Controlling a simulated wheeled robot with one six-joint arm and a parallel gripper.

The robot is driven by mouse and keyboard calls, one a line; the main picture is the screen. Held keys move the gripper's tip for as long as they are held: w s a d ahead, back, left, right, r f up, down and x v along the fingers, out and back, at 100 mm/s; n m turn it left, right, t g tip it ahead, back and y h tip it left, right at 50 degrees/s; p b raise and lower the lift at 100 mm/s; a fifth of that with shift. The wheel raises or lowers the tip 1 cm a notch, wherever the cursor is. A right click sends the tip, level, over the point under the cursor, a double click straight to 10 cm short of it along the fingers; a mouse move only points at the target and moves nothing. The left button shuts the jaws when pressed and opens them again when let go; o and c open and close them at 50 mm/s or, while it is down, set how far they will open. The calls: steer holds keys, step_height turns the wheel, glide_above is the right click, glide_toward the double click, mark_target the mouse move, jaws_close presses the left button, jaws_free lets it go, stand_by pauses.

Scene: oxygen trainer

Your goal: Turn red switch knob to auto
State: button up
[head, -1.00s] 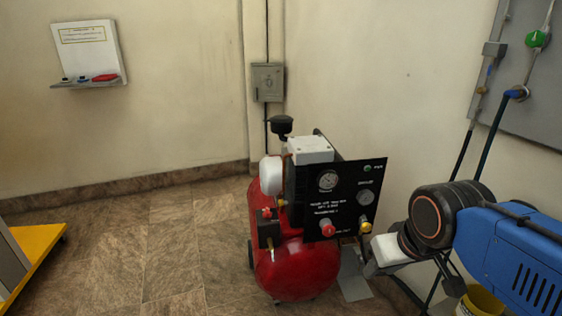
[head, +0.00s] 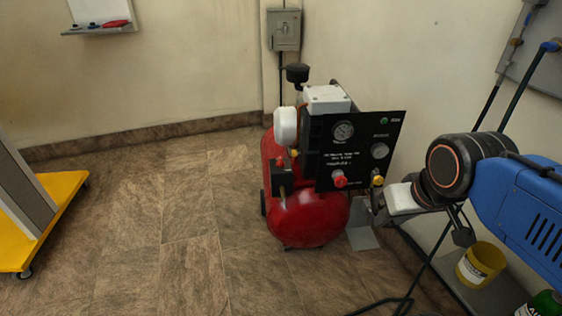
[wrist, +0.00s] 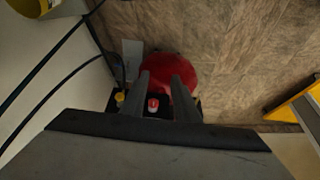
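A black control panel (head: 360,152) stands on the front of a red compressor tank (head: 305,218). A red knob (head: 339,179) sits low on the panel, beside a yellow knob (head: 377,181). Another small red knob (head: 280,162) is on a dark box left of the panel. No "auto" mark is legible. My gripper (wrist: 163,75) is open and empty in the wrist view. A red and white knob (wrist: 153,104) appears between its fingers, seemingly beyond them; contact is not visible. In the head view my gripper is right of the panel, its fingers hard to make out.
A yellow bucket (head: 480,264) stands at the lower right, near dark hoses. A yellow platform (head: 45,225) is at the left. A grey box (head: 284,30) hangs on the wall behind the compressor. The tiled floor (head: 150,230) left of the compressor is clear.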

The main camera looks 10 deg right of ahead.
steer(key=w+a+r+g, duration=0.1)
steer(key=w+a+r, duration=0.3)
steer(key=w, duration=0.5)
steer(key=w+a+r+g, duration=0.1)
steer(key=w+a+r, duration=0.1)
steer(key=w+r, duration=0.5)
steer(key=g, duration=0.3)
glide_above(280, 159)
step_height(280, 159, down, 4)
step_height(280, 159, down, 17)
steer(key=shift+s+d+f, duration=0.1)
steer(key=shift+f, duration=0.05)
jaws_close()
